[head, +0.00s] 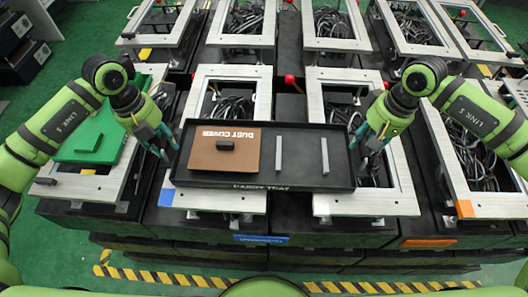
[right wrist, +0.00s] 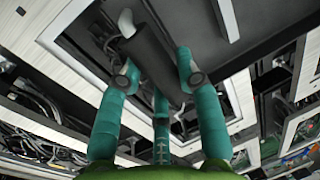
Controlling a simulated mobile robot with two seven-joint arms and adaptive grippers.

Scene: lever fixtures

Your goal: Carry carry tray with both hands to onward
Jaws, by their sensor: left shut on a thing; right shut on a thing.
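The black carry tray (head: 350,178) is held level above the framed fixtures in the head view, its label on the near edge. A brown dust cover (head: 208,158) with a dark handle and two grey bars (head: 279,153) (head: 325,155) lie in it. My left gripper (head: 165,143) is shut at the tray's left end. My right gripper (head: 363,145) is shut at its right end. In the right wrist view, the teal fingers of my right gripper (right wrist: 155,70) close around a dark handle bar (right wrist: 145,52) of the tray. The left grip is partly hidden.
Rows of pale frames (head: 389,76) with cables inside stand under and behind the tray. A green cover (head: 85,140) lies on the left frame. Red-knobbed levers (head: 289,80) stand up behind the tray. Blue (head: 261,239) and orange (head: 429,243) labels mark the front. Striped tape (head: 170,277) crosses the floor.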

